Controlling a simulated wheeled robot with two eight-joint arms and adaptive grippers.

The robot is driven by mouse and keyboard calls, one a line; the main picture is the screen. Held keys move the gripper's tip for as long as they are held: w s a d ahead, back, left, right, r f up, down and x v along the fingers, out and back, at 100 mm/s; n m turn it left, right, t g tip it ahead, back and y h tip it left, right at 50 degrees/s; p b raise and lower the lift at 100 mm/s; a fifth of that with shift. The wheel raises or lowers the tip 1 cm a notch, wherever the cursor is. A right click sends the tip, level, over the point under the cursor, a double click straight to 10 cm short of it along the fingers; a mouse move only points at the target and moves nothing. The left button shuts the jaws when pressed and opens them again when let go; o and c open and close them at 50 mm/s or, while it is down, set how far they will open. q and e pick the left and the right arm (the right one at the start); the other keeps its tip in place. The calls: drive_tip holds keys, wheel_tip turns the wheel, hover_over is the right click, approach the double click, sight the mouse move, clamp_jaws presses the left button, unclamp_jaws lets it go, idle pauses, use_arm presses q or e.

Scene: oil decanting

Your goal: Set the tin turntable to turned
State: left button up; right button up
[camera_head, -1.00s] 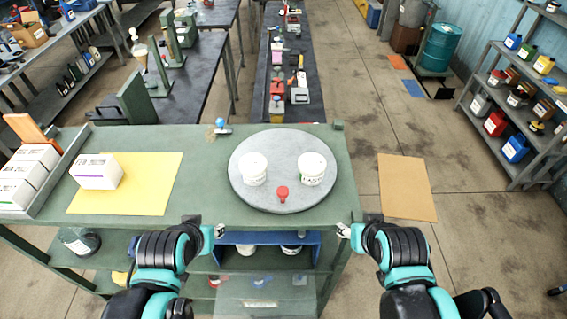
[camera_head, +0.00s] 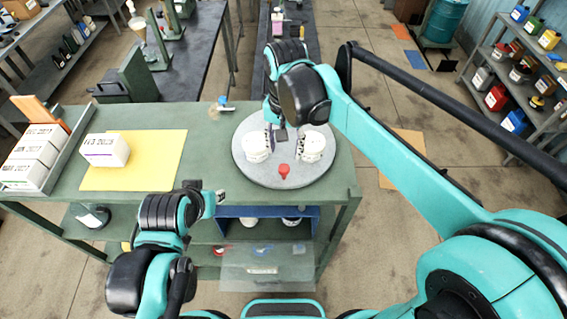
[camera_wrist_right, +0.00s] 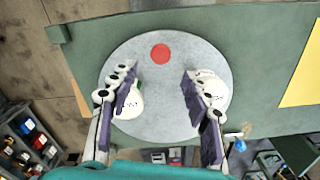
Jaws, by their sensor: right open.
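The turntable (camera_head: 262,178) is a round grey disc on the green bench, near its right end. Two white tins stand on it, a left tin (camera_head: 255,150) and a right tin (camera_head: 312,149). A red knob (camera_head: 284,172) stands near its front edge; it also shows in the right wrist view (camera_wrist_right: 160,54). My right gripper (camera_head: 285,146) is over the disc, pointing down between the tins. In the right wrist view its open fingers (camera_wrist_right: 157,88) partly cover both tins, with nothing between them; contact is unclear. My left gripper (camera_head: 219,198) hangs before the bench's front edge, its opening unclear.
A white box (camera_head: 105,150) sits on a yellow mat (camera_head: 150,172) at the left of the bench (camera_head: 205,150). More white boxes (camera_head: 38,150) stand in a tray at the far left. A small blue-topped item (camera_head: 222,102) lies at the back edge.

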sight(284, 167)
drive_tip(key=shift+a+f, duration=0.15)
drive_tip(key=shift+f, duration=0.05)
wheel_tip(284, 167, down, 7)
drive_tip(key=shift+s+f, duration=0.1)
drive_tip(key=shift+f, duration=0.05)
clamp_jaws()
